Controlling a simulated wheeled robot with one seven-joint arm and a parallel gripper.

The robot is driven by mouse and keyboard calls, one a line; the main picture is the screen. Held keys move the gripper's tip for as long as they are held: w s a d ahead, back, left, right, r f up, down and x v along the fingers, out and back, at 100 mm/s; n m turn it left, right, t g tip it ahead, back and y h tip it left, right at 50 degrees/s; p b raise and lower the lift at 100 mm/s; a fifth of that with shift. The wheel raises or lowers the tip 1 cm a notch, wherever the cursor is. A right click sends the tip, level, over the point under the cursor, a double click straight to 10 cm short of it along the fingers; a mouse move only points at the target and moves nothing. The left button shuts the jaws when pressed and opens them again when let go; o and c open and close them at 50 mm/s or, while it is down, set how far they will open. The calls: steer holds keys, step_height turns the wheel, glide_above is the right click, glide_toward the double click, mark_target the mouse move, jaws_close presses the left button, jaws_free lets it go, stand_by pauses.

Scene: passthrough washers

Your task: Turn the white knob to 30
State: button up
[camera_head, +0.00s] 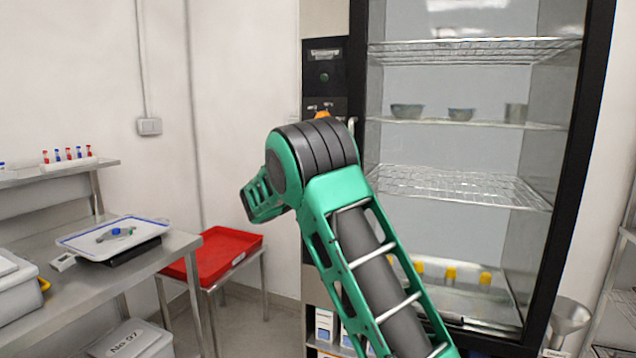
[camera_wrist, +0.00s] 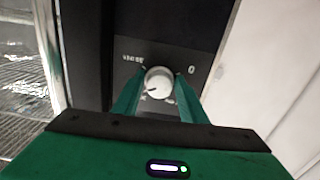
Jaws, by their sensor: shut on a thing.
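The white knob (camera_wrist: 158,82) is a round dial on a dark panel in the wrist view, with a dark pointer mark at its lower left. White lettering and a "0" sit on the panel above and beside it; I cannot read the knob's setting. My gripper (camera_wrist: 156,90) has its two green fingers on either side of the knob, shut on it. In the head view my green arm covers the knob and the gripper's fingertips.
The panel (camera_head: 325,75) belongs to a tall glass-front cabinet with wire shelves (camera_head: 460,185), bowls and yellow-capped bottles. A red tray (camera_head: 228,252) on a stand and a steel bench (camera_head: 150,262) stand at the left. Some floor shows between the stand and cabinet.

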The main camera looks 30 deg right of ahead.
steer(key=m, duration=1.2)
steer(key=shift+w+a, duration=0.35)
steer(key=shift+a, duration=0.05)
stand_by(0.3)
steer(key=o, duration=0.9)
steer(key=shift+s+d+r, duration=0.1)
steer(key=shift+d, duration=0.05)
steer(key=v, duration=1)
steer(key=shift+s+a, duration=0.2)
steer(key=shift+a, duration=0.15)
